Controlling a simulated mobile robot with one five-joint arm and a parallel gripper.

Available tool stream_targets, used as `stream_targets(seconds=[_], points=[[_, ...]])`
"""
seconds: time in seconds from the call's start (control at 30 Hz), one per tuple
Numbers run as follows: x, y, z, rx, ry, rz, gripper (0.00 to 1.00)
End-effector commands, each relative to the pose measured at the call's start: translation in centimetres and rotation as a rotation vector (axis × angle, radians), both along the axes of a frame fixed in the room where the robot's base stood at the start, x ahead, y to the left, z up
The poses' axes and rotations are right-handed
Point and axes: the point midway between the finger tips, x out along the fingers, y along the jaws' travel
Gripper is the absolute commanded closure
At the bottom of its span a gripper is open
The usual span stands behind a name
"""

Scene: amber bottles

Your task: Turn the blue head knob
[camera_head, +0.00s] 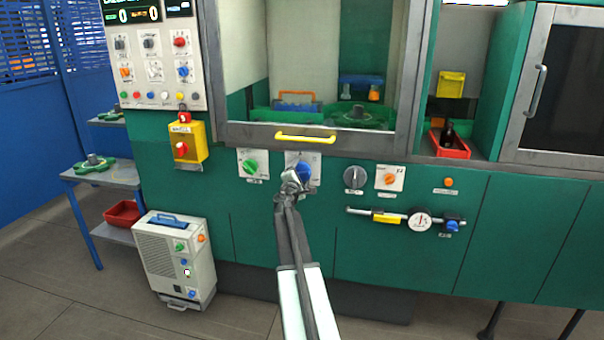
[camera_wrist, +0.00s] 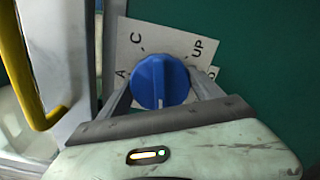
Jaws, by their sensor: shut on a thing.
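The blue head knob (camera_head: 304,171) sits on a light label plate on the green machine front, below the yellow handle. In the wrist view the knob (camera_wrist: 160,81) is round with a raised grip and a pale pointer line toward the bottom. Its plate (camera_wrist: 180,42) shows the letters A, C and UP. My gripper (camera_head: 291,184) reaches up to the knob from below. In the wrist view my gripper (camera_wrist: 162,92) has one finger on each side of the knob and is shut on it. The lower part of the plate is hidden by my gripper.
A green knob (camera_head: 250,167) is left of the blue knob; a dark knob (camera_head: 354,177) and an orange knob (camera_head: 390,179) are to its right. The yellow handle (camera_head: 305,137) juts out above. A gauge bar (camera_head: 420,221) is lower right.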

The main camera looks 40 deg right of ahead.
Motion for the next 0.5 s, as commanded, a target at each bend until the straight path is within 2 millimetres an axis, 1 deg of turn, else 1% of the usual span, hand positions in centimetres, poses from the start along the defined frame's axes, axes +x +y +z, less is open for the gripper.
stream_targets(seconds=[0.03, 0.5], points=[[0.32, 0.38, -0.05, -0.005, 0.008, 0.009, 0.66], [0.34, 0.38, -0.04, -0.015, 0.025, 0.01, 0.66]])
